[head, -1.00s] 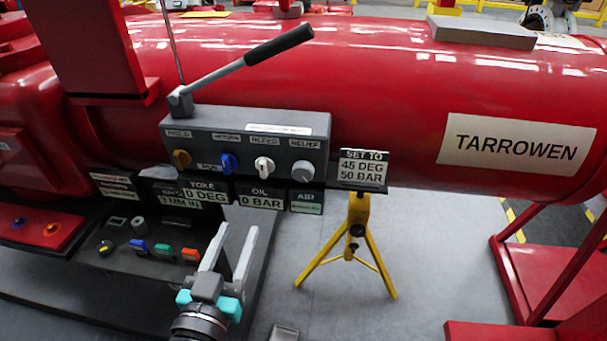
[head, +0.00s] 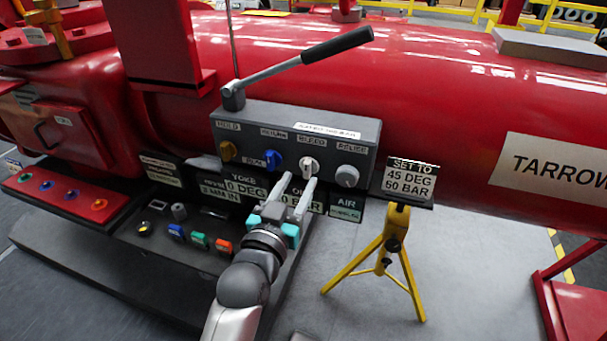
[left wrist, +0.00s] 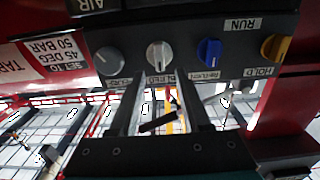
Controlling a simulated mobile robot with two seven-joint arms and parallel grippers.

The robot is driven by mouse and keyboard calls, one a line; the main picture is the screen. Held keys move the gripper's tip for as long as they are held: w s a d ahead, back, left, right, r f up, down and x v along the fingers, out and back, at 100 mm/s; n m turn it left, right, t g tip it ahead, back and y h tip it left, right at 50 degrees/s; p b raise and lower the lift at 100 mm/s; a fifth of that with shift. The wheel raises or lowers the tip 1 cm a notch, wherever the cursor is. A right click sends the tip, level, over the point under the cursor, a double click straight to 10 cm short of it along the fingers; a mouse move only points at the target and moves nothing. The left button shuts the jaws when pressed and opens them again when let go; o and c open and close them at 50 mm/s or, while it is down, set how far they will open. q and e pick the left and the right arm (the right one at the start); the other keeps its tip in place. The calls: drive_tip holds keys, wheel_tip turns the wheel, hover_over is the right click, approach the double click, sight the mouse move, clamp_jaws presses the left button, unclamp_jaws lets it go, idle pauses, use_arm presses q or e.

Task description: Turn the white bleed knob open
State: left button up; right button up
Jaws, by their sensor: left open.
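The white bleed knob (head: 309,166) is on the front of the grey control box (head: 290,131), under a BLEED label, between the blue return knob (head: 274,160) and the grey relief knob (head: 347,176). My left gripper (head: 299,180) is open, its two fingers pointing up at the box just below and in front of the white knob. In the left wrist view, which is upside down, the white knob (left wrist: 159,56) lies between the lines of the two fingers (left wrist: 158,95), beyond their tips. Nothing is between the fingers. My right gripper is out of view.
A yellow hold knob (head: 228,151) is at the box's left end. A lever with a black handle (head: 325,44) rises above the box. A yellow tripod (head: 393,245) with a "45 DEG 50 BAR" sign (head: 410,180) stands to the right. Coloured buttons (head: 199,240) lie below left.

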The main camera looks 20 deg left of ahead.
sight(306, 168)
use_arm(q)
drive_tip(key=shift+w+b, duration=0.3)
drive_tip(key=shift+w, duration=1.75)
drive_tip(key=shift+c, duration=0.2)
clamp_jaws()
